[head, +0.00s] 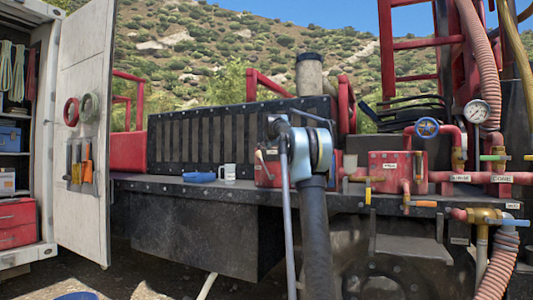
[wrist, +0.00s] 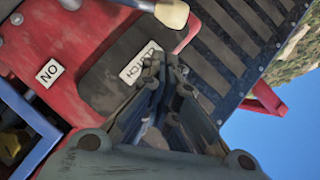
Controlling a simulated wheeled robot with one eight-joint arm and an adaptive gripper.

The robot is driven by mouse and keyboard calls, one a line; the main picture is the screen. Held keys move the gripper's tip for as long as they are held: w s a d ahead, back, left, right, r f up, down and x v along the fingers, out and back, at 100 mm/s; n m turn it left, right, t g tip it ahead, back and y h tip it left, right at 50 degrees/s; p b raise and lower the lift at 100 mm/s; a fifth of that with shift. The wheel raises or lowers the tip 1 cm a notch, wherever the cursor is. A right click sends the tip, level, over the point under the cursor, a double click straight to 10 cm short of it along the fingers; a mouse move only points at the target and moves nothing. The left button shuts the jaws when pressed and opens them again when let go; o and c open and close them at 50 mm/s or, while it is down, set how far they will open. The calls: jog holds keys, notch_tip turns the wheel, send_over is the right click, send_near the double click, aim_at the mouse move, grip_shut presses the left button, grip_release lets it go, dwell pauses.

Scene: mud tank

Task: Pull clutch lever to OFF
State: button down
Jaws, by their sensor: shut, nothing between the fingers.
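The clutch lever shows at the top edge of the wrist view, with a cream knob (wrist: 171,13) on a short metal shaft. It stands by a dark plate (wrist: 105,75) on a red housing. The plate has a CLUTCH label (wrist: 138,66), and an ON label (wrist: 49,73) sits to the left on the red. My gripper (wrist: 165,65) is shut and empty, its fingertips in front of the plate near the label, apart from the knob. In the head view a small pale lever (head: 260,156) shows at the red box (head: 266,173); my arm hides my gripper there.
A white mug (head: 229,172) and a blue item (head: 199,177) stand on the deck left of the box. A black slatted panel (head: 215,137) rises behind. To the right are a red valve box (head: 395,163), pipes, a gauge (head: 477,112) and a blue handwheel (head: 428,127).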

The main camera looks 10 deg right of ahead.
jog(key=v, duration=0.7)
jog(key=shift+s, duration=0.25)
jog(key=shift+d, duration=0.1)
jog(key=s+f+n+g, duration=0.6)
jog(key=s+f, duration=2.3)
jog(key=s, duration=0.4)
jog(key=s+d+f+n+g, duration=0.1)
jog(key=s+f+n+g, duration=0.5)
jog(key=s+f, duration=2.4)
jog(key=s+n, duration=0.1)
jog(key=s, duration=0.3)
jog(key=shift+d+y, duration=0.25)
jog(key=shift+y, duration=0.05)
jog(key=shift+w+f, duration=0.1)
jog(key=shift+w+f+g, duration=0.2)
jog(key=shift+w+g, duration=0.1)
jog(key=shift+w, duration=0.15)
